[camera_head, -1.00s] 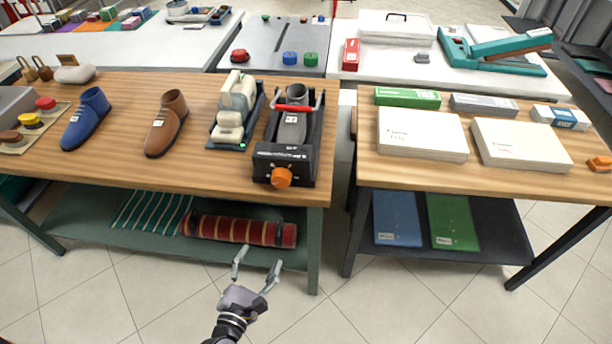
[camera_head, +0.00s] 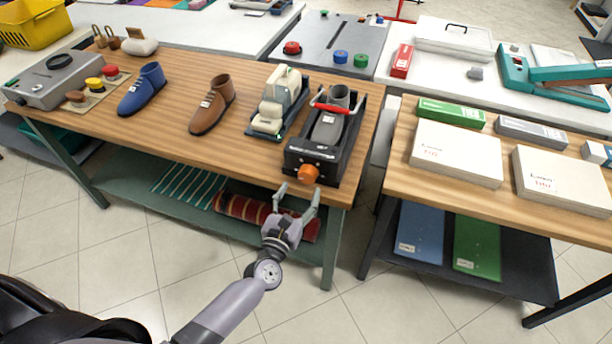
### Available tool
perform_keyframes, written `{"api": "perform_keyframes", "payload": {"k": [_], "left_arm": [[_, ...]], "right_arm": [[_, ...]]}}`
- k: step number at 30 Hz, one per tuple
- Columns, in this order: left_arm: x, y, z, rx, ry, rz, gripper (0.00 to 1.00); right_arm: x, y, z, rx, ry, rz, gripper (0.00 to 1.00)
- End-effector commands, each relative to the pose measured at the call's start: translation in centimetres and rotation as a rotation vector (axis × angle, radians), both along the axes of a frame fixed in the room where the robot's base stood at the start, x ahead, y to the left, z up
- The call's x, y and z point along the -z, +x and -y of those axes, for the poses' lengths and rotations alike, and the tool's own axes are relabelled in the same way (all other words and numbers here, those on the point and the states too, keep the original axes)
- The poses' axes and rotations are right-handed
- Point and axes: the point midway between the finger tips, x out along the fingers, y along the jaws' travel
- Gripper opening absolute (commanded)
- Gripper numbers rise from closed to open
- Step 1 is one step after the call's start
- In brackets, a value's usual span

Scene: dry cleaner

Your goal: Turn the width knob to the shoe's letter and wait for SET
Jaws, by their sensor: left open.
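The orange width knob (camera_head: 308,174) is on the front of a black shoe-stretching machine (camera_head: 294,158) at the front right of the wooden table. A grey shoe (camera_head: 327,127) with a small tag sits in the machine, with a red-handled bar (camera_head: 331,108) over it. The tag's letter and any marks around the knob are too small to read. My left gripper (camera_head: 296,192) is open and empty, just in front of and a little below the knob, apart from it. My right gripper is not in view.
A cream machine (camera_head: 278,102) with a green light stands left of the black one. Brown (camera_head: 212,103) and blue (camera_head: 142,89) shoes stand farther left. Below is a shelf with a red striped roll (camera_head: 240,207). A second table (camera_head: 396,179) with boxes stands right, across a gap.

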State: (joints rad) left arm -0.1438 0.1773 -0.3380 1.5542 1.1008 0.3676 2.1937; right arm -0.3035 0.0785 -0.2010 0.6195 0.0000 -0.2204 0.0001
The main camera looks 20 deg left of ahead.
Motion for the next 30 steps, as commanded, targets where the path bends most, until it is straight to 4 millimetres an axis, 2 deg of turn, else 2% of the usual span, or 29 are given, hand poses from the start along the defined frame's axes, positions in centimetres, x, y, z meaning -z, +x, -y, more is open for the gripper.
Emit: {"api": "perform_keyframes", "payload": {"k": [3,10,22,30], "left_arm": [[-0.2,2.4,0.1,0.000,0.000,0.002,0.62],[0.0,5.0,0.2,0.001,0.000,0.000,0.62],[0.1,5.5,0.2,0.001,0.000,-0.001,0.61],[0.0,5.5,0.2,0.000,0.000,0.000,0.43]], "right_arm": [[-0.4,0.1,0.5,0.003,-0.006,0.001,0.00],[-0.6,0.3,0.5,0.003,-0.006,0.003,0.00],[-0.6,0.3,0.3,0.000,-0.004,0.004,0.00],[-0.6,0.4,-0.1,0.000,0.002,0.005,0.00]]}}
